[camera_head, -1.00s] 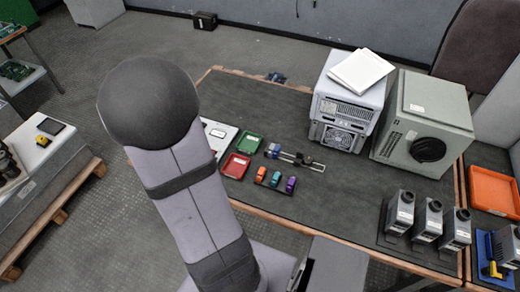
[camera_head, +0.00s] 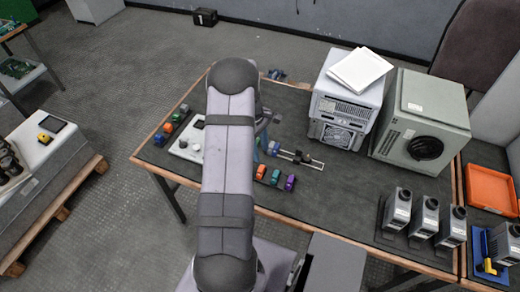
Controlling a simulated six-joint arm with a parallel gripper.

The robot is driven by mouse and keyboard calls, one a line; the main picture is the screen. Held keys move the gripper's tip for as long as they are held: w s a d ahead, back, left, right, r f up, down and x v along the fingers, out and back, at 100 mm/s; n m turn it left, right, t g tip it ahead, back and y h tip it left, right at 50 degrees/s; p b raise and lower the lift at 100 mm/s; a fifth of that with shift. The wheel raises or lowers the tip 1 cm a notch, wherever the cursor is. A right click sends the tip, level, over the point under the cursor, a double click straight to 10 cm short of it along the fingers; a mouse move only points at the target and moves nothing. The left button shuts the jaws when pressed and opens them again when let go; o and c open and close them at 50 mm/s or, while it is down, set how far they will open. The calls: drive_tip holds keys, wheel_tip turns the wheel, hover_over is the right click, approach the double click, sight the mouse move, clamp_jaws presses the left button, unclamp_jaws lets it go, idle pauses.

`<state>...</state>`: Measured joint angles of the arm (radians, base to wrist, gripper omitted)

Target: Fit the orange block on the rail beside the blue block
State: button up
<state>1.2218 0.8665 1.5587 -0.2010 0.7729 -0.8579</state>
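The orange block (camera_head: 261,172) stands at the left end of a short row on the table, with a teal block (camera_head: 275,177) and a purple block (camera_head: 290,183) to its right. The rail (camera_head: 303,160) lies just behind this row, with a dark piece on it. The blue block (camera_head: 274,148) is at the rail's left end, partly hidden by my arm. My gripper (camera_head: 264,137) is just beyond the right side of my arm, near the blue block. It is mostly hidden, and its fingers are too small to read.
A white panel (camera_head: 187,143) and several small coloured pieces lie left of my arm. A grey instrument (camera_head: 337,108) and a larger box (camera_head: 425,125) stand behind right. Several upright grey units (camera_head: 424,219) stand front right. The mat right of the rail is clear.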

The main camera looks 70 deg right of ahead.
sight(261, 169)
drive_tip(key=shift+a+n, duration=0.1)
drive_tip(key=shift+n, duration=1.1)
drive_tip(key=shift+f, duration=0.2)
drive_tip(key=shift+f+b, duration=3.2)
drive_tip(key=shift+f, duration=1.1)
drive_tip(key=c, duration=0.8)
drive_tip(key=shift+o, duration=0.2)
drive_tip(key=shift+r, duration=0.1)
drive_tip(key=shift+r+p, duration=2.95)
drive_tip(key=shift+r, duration=0.45)
